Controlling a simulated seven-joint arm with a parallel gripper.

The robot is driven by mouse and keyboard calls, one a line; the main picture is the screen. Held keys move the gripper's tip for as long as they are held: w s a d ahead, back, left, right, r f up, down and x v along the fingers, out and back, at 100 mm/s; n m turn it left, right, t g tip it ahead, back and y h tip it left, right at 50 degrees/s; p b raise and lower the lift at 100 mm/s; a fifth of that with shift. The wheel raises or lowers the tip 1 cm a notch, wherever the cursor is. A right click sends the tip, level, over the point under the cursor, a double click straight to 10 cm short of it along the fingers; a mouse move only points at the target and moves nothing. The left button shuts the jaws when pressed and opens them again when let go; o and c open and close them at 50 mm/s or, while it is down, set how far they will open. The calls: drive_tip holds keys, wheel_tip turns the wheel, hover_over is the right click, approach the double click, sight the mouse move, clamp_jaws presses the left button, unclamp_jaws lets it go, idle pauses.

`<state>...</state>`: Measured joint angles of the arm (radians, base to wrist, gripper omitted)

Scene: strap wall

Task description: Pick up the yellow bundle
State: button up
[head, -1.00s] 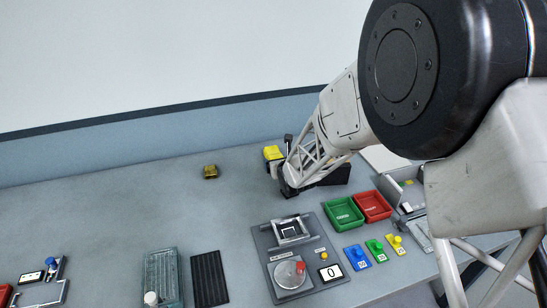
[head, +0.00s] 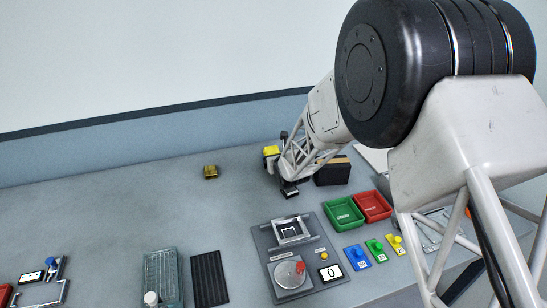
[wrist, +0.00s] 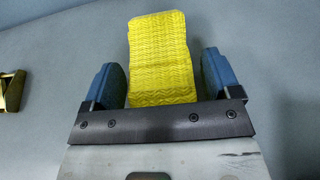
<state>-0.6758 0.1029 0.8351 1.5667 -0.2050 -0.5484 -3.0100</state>
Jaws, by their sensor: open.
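In the wrist view, the bundle (wrist: 160,55) shows a ribbed, woven yellow surface and stands out between the two blue fingers of my gripper (wrist: 163,72). The gripper is open. A gap shows on the right side of the bundle; on the left the finger looks very near it, and I cannot tell whether they touch.
A brass-coloured block (head: 210,172) lies left of the bundle. A dark box (head: 333,173) stands behind my wrist. Green (head: 343,214) and red (head: 373,206) trays and a dial panel (head: 270,246) lie nearer the front. The table left of the bundle is mostly clear.

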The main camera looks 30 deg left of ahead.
sight(271, 147)
idle(0.3)
drive_tip(key=c, duration=1)
drive_tip(key=shift+r, duration=0.1)
drive_tip(key=shift+r, duration=0.85)
drive_tip(key=shift+s+d+r, duration=0.1)
drive_tip(key=shift+s+r, duration=0.05)
drive_tip(key=shift+r, duration=0.75)
drive_tip(key=s+d, duration=0.3)
drive_tip(key=s, duration=0.1)
drive_tip(key=s+d+r, duration=0.1)
drive_tip(key=s+d, duration=0.2)
drive_tip(key=s, duration=0.1)
drive_tip(key=s+d, duration=0.3)
drive_tip(key=s, duration=0.1)
drive_tip(key=shift+d+r, duration=0.15)
drive_tip(key=shift+d, duration=0.25)
drive_tip(key=shift+s, duration=0.1)
